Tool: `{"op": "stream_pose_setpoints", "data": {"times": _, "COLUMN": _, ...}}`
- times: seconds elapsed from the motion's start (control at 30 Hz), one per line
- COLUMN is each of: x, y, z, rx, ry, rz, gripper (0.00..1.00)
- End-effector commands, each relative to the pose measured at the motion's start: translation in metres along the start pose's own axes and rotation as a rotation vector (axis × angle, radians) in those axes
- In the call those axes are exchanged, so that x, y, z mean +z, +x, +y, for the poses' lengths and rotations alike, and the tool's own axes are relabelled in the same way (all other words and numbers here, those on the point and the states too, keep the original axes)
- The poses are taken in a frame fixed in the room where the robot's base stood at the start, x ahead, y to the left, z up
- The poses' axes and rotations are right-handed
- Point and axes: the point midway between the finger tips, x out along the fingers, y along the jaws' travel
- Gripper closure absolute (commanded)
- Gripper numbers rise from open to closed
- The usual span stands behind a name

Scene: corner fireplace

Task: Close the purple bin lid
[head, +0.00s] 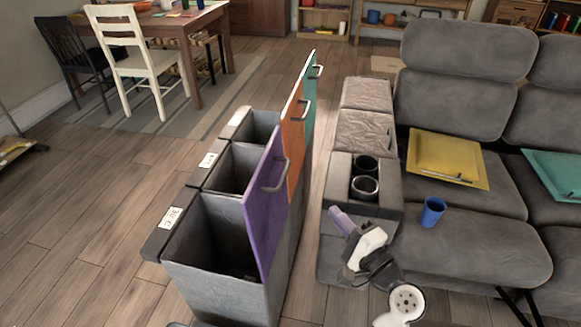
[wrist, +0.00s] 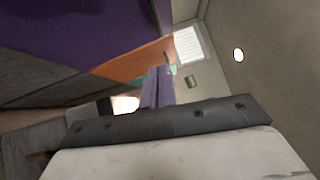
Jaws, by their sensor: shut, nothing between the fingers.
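The purple lid (head: 263,215) stands open, nearly upright, along the right side of the nearest grey bin (head: 215,255), with a metal handle (head: 275,175) on its right face. In the wrist view the purple lid (wrist: 80,28) fills the upper left. My gripper (head: 336,213) is to the right of the lid, apart from it, beside the sofa's cup-holder console. Its pale purple fingers are shut and empty; they also show in the wrist view (wrist: 158,80).
The orange lid (head: 294,130) and teal lid (head: 309,95) also stand open behind the purple one. Floor is clear left of the bins.

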Motion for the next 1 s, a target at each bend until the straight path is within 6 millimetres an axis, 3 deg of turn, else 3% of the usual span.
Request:
{"op": "stream_pose_setpoints", "data": {"times": 0.17, "x": 0.001, "y": 0.008, "z": -0.001, "rx": -0.004, "ry": 0.015, "rz": -0.006, "gripper": 1.0}}
{"op": "stream_pose_setpoints", "data": {"times": 0.63, "x": 0.003, "y": 0.102, "z": -0.003, "rx": -0.003, "ry": 0.011, "rz": -0.006, "gripper": 1.0}}
{"op": "stream_pose_setpoints", "data": {"times": 0.8, "x": 0.021, "y": 0.118, "z": -0.003, "rx": -0.003, "ry": 0.012, "rz": -0.005, "gripper": 1.0}}
{"op": "stream_pose_setpoints", "data": {"times": 1.0, "x": 0.029, "y": 0.125, "z": -0.001, "rx": -0.003, "ry": 0.01, "rz": -0.003, "gripper": 1.0}}
